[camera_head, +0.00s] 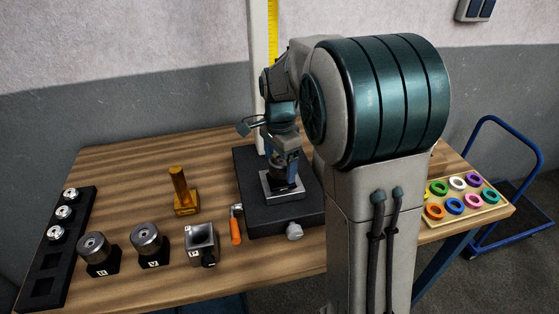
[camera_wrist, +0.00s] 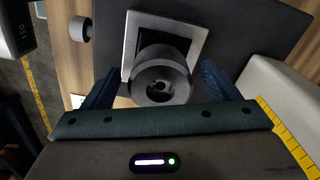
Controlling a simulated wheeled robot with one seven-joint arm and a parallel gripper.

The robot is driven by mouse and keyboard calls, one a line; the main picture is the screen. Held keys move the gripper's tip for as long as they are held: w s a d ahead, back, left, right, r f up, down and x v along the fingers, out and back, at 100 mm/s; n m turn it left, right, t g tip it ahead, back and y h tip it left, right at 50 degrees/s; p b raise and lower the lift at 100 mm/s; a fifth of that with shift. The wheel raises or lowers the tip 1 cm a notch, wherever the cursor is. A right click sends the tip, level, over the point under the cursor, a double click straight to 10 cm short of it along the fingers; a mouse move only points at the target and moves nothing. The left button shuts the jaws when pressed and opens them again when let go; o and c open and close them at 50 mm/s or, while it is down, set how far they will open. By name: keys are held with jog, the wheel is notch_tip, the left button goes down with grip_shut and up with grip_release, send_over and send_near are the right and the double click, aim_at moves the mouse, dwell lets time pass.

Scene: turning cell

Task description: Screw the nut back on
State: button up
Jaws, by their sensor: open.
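My gripper (camera_wrist: 158,84) is open, with one blue finger on each side of a dark round part (camera_wrist: 160,75). Gaps show between the fingers and this part. The part has a hole in its middle and stands over a square metal plate (camera_wrist: 133,58). I cannot tell whether it is the nut or what it is screwed to. In the head view my gripper (camera_head: 284,166) points down over the metal plate (camera_head: 290,195) on a black base (camera_head: 255,218); my arm hides much of it.
Two round metal pieces (camera_head: 92,246) (camera_head: 147,238) on black holders, a metal block (camera_head: 200,238), a brass-coloured post (camera_head: 181,190) and an orange-handled tool (camera_head: 236,228) stand left of the base. A black rack (camera_head: 47,287) is far left. A tray of coloured rings (camera_head: 490,207) is right.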

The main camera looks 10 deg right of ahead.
jog(key=c, duration=1.1)
jog(key=m+p, duration=0.1)
jog(key=m, duration=0.4)
jog(key=shift+r+p, duration=0.15)
jog(key=shift+p, duration=0.25)
jog(key=shift+c, duration=0.2)
jog(key=m+p, duration=0.1)
jog(key=m, duration=0.2)
jog(key=shift+f+m, duration=0.2)
jog(key=shift+m, duration=0.4)
jog(key=shift+p, duration=0.3)
